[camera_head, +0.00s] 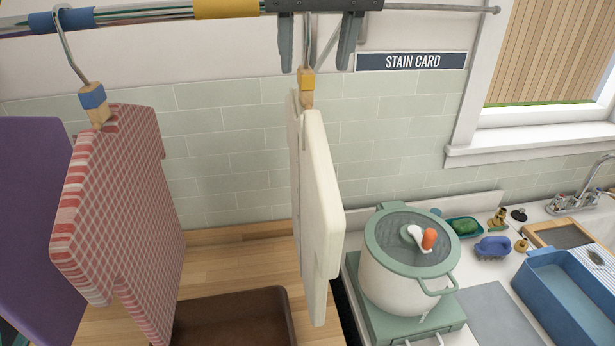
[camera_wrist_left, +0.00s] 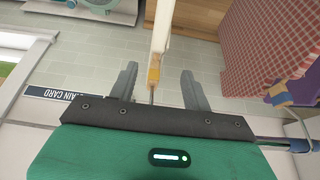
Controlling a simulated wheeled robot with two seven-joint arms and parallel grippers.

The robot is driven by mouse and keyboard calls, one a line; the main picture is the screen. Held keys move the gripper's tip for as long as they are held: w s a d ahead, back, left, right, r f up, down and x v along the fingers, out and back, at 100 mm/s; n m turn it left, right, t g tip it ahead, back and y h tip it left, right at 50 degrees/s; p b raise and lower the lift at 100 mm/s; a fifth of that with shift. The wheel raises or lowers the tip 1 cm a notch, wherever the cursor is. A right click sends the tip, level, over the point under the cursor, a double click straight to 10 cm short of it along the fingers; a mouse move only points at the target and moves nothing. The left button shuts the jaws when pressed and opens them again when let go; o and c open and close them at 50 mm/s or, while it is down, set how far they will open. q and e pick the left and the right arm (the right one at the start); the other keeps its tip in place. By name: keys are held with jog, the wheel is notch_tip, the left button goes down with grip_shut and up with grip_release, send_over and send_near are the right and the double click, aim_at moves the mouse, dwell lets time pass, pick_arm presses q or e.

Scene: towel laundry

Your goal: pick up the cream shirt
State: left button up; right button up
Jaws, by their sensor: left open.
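The cream shirt (camera_head: 318,200) hangs from the rail on a hook with a yellow-banded wooden neck (camera_head: 306,82), seen nearly edge-on. It also shows in the left wrist view (camera_wrist_left: 163,28), hanging away from the camera. My left gripper (camera_head: 319,45) is at the rail, above the shirt. Its two fingers are apart, one on each side of the metal hook, and I see clear gaps between hook and fingers in the left wrist view (camera_wrist_left: 158,88). My right gripper is in neither view.
A red checked shirt (camera_head: 120,210) and a purple cloth (camera_head: 30,210) hang to the left. Below are a wooden counter (camera_head: 235,260) and a brown tray (camera_head: 235,322). A lidded pot (camera_head: 395,285) stands at right, near a blue tub (camera_head: 568,300). A STAIN CARD sign (camera_head: 411,61) is on the wall.

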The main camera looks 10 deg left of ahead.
aim_at(311, 109)
pick_arm(q)
jog(key=p+x, duration=0.1)
jog(key=x, duration=0.3)
jog(key=shift+w+a+f, duration=0.1)
jog(key=shift+w, duration=0.2)
jog(key=shift+w+f, duration=0.1)
jog(key=shift+f, duration=0.25)
jog(key=p+x, duration=0.3)
jog(key=shift+w+f, duration=0.15)
jog(key=shift+f, duration=0.15)
jog(key=shift+w+f, duration=0.2)
jog(key=shift+f, duration=0.45)
jog(key=shift+r, duration=0.1)
grip_shut()
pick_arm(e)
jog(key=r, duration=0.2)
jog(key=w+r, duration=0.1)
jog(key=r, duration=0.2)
